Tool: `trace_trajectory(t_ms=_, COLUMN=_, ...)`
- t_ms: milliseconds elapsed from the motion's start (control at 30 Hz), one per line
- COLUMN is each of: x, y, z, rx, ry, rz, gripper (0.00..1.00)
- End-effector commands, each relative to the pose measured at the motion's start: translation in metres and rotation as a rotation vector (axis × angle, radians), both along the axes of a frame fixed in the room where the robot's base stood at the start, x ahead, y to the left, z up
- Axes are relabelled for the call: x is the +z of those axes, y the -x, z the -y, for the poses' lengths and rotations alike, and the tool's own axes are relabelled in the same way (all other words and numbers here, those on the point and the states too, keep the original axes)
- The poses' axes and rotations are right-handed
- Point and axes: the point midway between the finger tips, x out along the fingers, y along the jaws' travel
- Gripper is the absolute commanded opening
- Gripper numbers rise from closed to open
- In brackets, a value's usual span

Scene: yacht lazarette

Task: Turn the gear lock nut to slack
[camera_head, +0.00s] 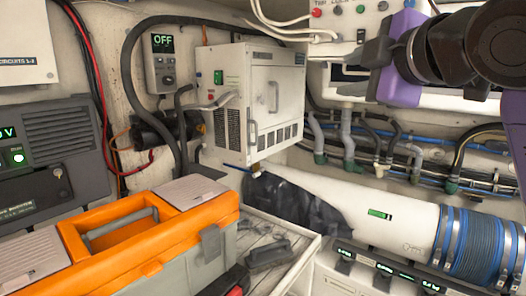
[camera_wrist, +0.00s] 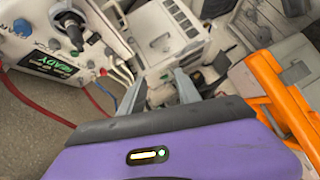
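I cannot make out a gear lock nut for certain in either view. In the wrist view a white control unit (camera_wrist: 30,42) at the upper left has a lit green display and a dark round fitting (camera_wrist: 72,30) with a light surround; whether this is the nut is unclear. My gripper (camera_wrist: 160,74) shows two grey fingers set apart with nothing between them; they point toward a white cabinet beyond. In the head view my purple and black arm fills the upper right and covers part of a white panel (camera_head: 330,22) with small coloured knobs; my fingertips are not visible there.
An orange and grey toolbox (camera_head: 150,262) stands at the lower left of the head view. Behind it a white cabinet (camera_head: 285,88) with a handle hangs on the wall. Pipes, hoses and a blue ribbed duct (camera_head: 480,248) crowd the right side. Cables run along the left wall.

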Motion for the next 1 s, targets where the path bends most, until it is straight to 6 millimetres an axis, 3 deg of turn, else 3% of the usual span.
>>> trace_trajectory(t_ms=33, x=-0.02, y=-0.005, z=-0.003, rx=0.019, ry=-0.065, rz=-0.011, gripper=0.39)
trace_trajectory(t_ms=467, x=-0.156, y=-0.015, z=-0.017, rx=0.066, ry=-0.585, rz=-0.051, gripper=0.39)
trace_trajectory(t_ms=767, x=-0.26, y=0.01, z=-0.017, rx=0.005, ry=-0.891, rz=-0.082, gripper=0.39)
trace_trajectory(t_ms=1000, x=-0.343, y=0.051, z=-0.012, rx=-0.083, ry=-1.084, rz=-0.106, gripper=0.39)
